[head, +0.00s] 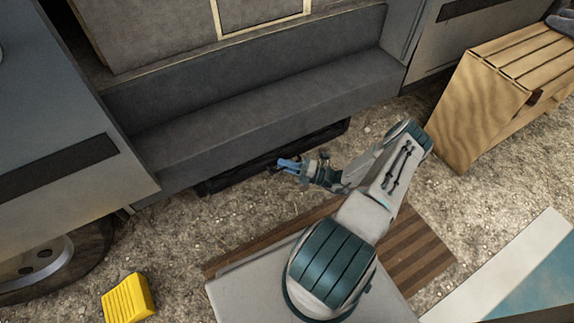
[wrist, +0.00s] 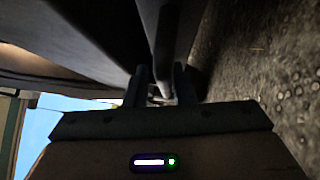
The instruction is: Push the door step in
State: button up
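The door step (head: 240,174) is a long, low black slab under the grey van sill. It sticks out a little below the sill, just above the gravel. My gripper (head: 284,164) is at the front edge of the step, near its middle. In the wrist view my gripper (wrist: 160,88) has its two fingers apart, with a gap between them. A dark bar, seemingly the step's edge (wrist: 166,45), runs up the picture beyond the fingertips. I cannot tell whether the fingers touch it. Part of the step behind my gripper is hidden.
A slatted wooden bench (head: 480,100) stands to the right. A yellow block (head: 128,298) lies on the gravel at lower left, near a wheel (head: 40,262). A brown striped mat (head: 415,255) lies beside my base.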

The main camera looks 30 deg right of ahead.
jog(key=shift+w+a+f, duration=0.1)
jog(key=shift+f, duration=0.15)
jog(key=shift+s+d+f, duration=0.1)
jog(key=shift+s+d, duration=0.2)
jog(key=shift+d, duration=0.1)
jog(key=p+v, duration=0.2)
jog(key=v, duration=1.1)
jog(key=shift+r, duration=0.3)
jog(key=shift+s, duration=0.1)
